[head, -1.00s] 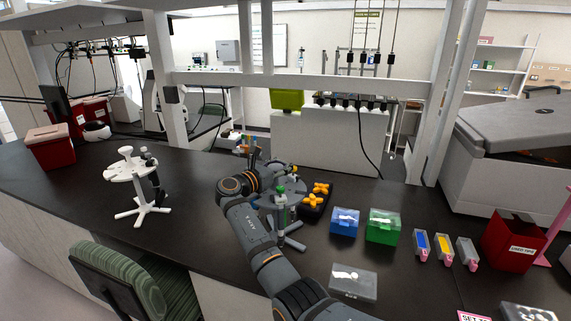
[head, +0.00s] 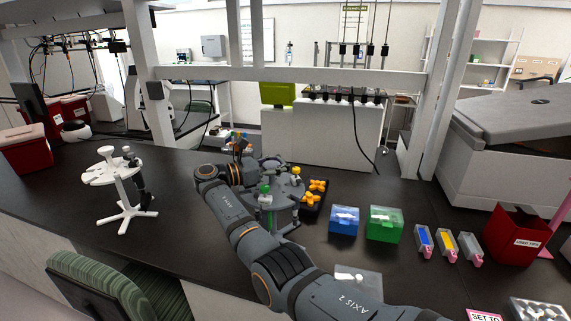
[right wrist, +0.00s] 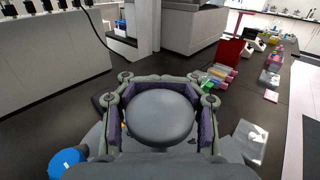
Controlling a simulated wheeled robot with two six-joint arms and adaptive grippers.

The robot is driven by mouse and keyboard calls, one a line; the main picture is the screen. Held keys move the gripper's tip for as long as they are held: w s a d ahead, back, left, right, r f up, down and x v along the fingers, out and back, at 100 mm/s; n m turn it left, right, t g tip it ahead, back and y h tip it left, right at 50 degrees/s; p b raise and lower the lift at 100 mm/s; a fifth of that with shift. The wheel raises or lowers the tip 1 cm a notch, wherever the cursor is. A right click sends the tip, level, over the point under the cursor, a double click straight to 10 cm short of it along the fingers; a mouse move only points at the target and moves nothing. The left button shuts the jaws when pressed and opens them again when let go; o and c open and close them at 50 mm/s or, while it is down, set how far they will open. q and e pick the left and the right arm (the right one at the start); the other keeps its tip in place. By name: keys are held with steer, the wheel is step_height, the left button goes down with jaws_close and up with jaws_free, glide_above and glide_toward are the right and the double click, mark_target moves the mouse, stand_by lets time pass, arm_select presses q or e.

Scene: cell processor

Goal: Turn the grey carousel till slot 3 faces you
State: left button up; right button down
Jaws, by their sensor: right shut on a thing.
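The grey carousel (head: 286,216) stands on the bench in the middle of the head view, partly hidden behind my right arm. Pipettes hang around it, one with a green top (head: 264,189) and one with a yellow-orange top (head: 296,170). No slot number is legible. My right gripper (right wrist: 160,112) is shut on the round grey knob (right wrist: 160,117) above the carousel plate, a finger on each side. In the head view its fingers are mostly hidden by the wrist. A blue cap (right wrist: 67,160) shows below the gripper at the left. My left gripper is out of view.
A white carousel (head: 124,213) stands to the left. Right of the grey carousel are a black rack with orange pieces (head: 313,193), a blue box (head: 344,220), a green box (head: 384,223) and a red bin (head: 515,234). Bench between the two carousels is clear.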

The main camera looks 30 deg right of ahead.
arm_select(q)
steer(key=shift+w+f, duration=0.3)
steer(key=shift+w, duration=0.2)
arm_select(e)
steer(key=shift+s+a+f+m+g, duration=0.15)
steer(key=shift+f+m+g, duration=0.2)
steer(key=shift+g, duration=0.35)
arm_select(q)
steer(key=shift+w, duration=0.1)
arm_select(e)
steer(key=c, duration=0.9)
jaws_free()
steer(key=shift+r, duration=0.1)
steer(key=shift+c, duration=0.2)
steer(key=shift+r, duration=0.1)
steer(key=shift+r, duration=0.2)
step_height(320, 180, up, 10)
steer(key=shift+f, duration=0.2)
